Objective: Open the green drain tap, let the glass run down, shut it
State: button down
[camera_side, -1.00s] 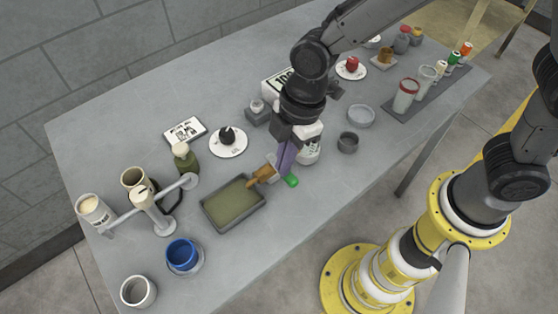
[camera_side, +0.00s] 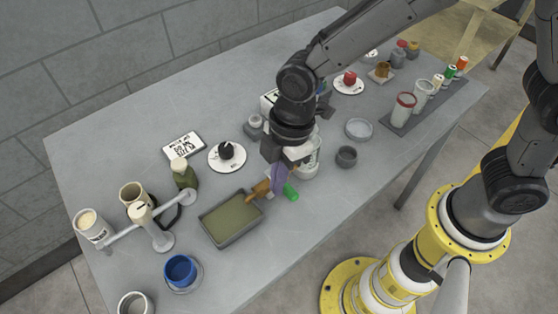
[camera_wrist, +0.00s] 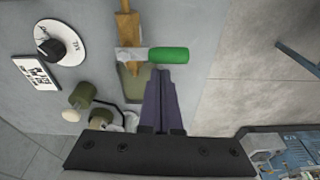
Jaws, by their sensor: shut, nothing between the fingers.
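The green drain tap handle (camera_side: 291,192) sits near the front edge of the bench, beside a brass spout (camera_side: 257,192). In the wrist view the green grip (camera_wrist: 168,54) points right from a grey lever crossing the brass body (camera_wrist: 127,30). A grey tray (camera_side: 207,229) of olive liquid lies by the spout. My gripper (camera_side: 279,186) is shut and empty, its purple fingers close beside the tap. In the wrist view my fingertips (camera_wrist: 161,72) are just below the green grip; I cannot tell if they touch. A white container (camera_side: 311,165), partly hidden behind my gripper, may be the glass.
A blue cup (camera_side: 180,269) stands left of the tray.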

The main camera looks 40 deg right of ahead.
notch_tip(320, 180, up, 13)
jog(key=w+d+r+m+t, duration=0.2)
jog(key=d+r, duration=0.3)
jog(key=d, duration=0.2)
jog(key=s+d+r+m+t+h, duration=0.1)
jog(key=s+d+m+t, duration=0.1)
jog(key=s+d+m, duration=0.45)
jog(key=s+d+r+m+t, duration=0.1)
jog(key=s+d+m, duration=0.15)
jog(key=d, duration=0.75)
jog(key=s+d+f+m+h, duration=0.1)
jog(key=s+d+f+m, duration=0.2)
jog(key=s+f+m, duration=0.2)
jog(key=shift+s+m+t, duration=0.2)
jog(key=shift+m+t, duration=0.1)
jog(key=shift+m, duration=0.2)
